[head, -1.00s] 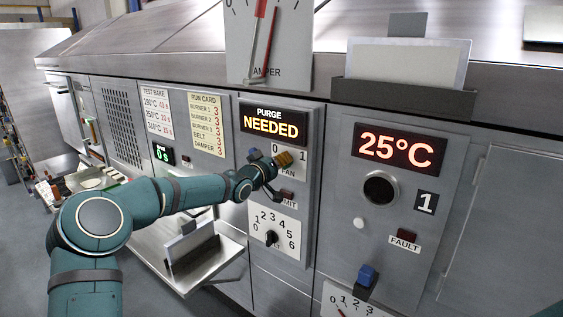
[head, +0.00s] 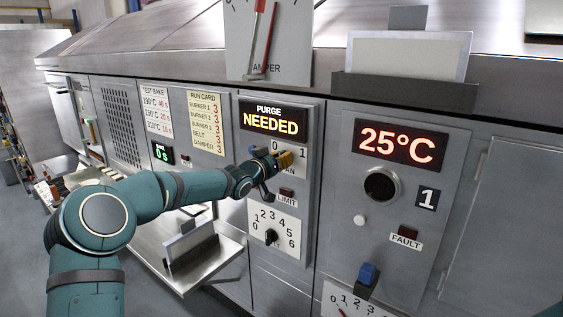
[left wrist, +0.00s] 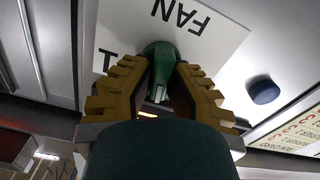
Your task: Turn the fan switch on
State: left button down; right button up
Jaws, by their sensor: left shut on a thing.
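The fan switch, a green rounded knob (left wrist: 160,62), sits on the white FAN label plate (left wrist: 205,38) in the left wrist view, which sees it upside down. My left gripper (left wrist: 162,80) has its ribbed yellow fingers closed around both sides of the knob. In the head view, my left gripper (head: 284,160) is at the fan plate, below the PURGE NEEDED display (head: 270,121), and hides the switch. The plate's 0 and 1 marks (head: 288,145) show just above the gripper. My right gripper does not show.
Below the fan plate are a LIMIT lamp (head: 286,193) and a numbered dial (head: 271,236). A 25°C display (head: 400,149), a round port (head: 381,187) and a blue switch (head: 367,274) are to the right. A metal tray (head: 215,265) juts out below my left arm.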

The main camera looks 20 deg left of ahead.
pick_arm(q)
jog(key=m+b, duration=0.2)
jog(key=m, duration=0.3)
jog(key=shift+d+r+m, duration=0.1)
jog(key=shift+d+m, duration=0.05)
jog(key=shift+m, duration=0.15)
jog(key=m+b, duration=0.2)
jog(key=m, duration=0.2)
jog(key=shift+s+d+m, duration=0.1)
jog(key=shift+m, duration=0.3)
jog(key=c, duration=0.9)
grip_release()
jog(key=shift+c, duration=0.2)
jog(key=v, duration=1.2)
